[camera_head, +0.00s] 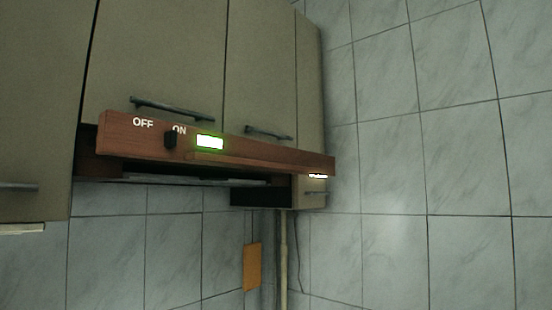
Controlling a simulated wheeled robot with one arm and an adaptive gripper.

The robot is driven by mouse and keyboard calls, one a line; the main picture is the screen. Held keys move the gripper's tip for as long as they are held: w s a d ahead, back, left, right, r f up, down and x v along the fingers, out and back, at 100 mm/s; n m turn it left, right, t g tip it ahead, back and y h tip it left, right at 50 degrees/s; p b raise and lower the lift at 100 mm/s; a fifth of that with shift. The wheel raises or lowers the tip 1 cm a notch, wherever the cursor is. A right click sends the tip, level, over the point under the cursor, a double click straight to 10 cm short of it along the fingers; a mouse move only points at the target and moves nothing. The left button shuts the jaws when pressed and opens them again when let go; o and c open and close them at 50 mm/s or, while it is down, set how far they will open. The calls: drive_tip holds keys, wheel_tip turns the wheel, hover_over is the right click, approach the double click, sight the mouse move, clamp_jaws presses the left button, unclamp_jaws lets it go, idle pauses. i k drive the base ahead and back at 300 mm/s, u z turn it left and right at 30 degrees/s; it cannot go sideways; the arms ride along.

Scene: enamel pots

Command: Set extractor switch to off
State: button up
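The extractor hood (265,153) has a reddish-brown wooden front panel and sits under beige wall cabinets, left of the middle of the head view. Its black slider switch (171,139) stands out from the panel just below the ON label (180,130), to the right of the OFF label (143,123). A bright greenish-white indicator light (209,142) glows just right of the switch. My gripper is not in view.
Beige cabinets (165,60) with grey bar handles hang above and left of the hood. A pale vertical pipe (283,260) and an orange-brown board (252,267) are below it. Grey marbled tiles cover the right wall (430,150).

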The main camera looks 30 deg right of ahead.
sight(170, 137)
drive_tip(key=k, duration=1)
drive_tip(key=u, duration=1.1)
drive_tip(key=i, duration=0.35)
drive_tip(key=u, duration=0.2)
